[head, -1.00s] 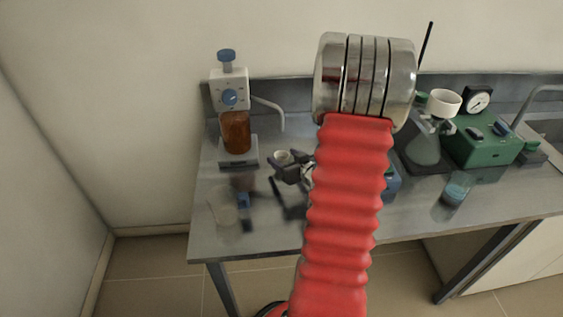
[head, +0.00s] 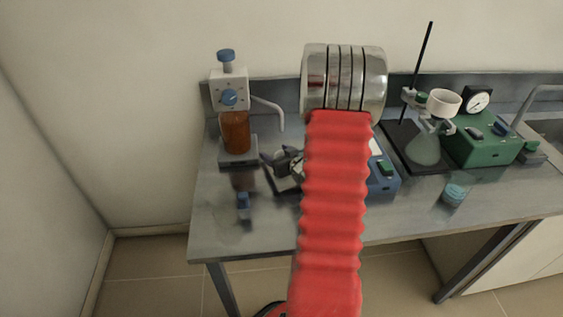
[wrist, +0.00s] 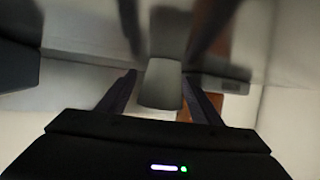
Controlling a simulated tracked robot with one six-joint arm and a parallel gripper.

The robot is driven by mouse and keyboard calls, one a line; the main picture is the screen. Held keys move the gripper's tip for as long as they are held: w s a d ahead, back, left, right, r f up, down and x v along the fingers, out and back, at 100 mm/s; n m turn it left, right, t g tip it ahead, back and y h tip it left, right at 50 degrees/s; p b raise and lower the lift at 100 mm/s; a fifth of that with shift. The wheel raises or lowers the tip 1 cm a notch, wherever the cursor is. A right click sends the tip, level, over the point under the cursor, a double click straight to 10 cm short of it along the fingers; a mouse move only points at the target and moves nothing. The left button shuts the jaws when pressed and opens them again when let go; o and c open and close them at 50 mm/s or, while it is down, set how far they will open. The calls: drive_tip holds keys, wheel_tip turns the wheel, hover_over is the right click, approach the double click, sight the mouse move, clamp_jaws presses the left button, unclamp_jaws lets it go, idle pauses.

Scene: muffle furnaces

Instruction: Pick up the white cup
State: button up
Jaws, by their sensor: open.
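In the wrist view, a pale grey-white, cup-like object (wrist: 160,88) lies between the two dark fingers of my gripper (wrist: 160,76), likely the white cup. The fingers are apart, with a narrow gap visible on each side of it. In the head view, my gripper (head: 281,161) is over the left part of the bench, just right of the amber bottle. The cup cannot be made out there; the gripper and arm cover that spot.
The amber bottle (head: 236,132) with its dispenser stands close left of my gripper. A blue device (head: 383,180) is partly behind my arm. A flask on a stand (head: 423,148), a green box (head: 484,142) and a small beaker (head: 454,193) are to the right.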

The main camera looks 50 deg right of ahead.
drive_tip(key=shift+c, duration=0.2)
drive_tip(key=c, duration=1.1)
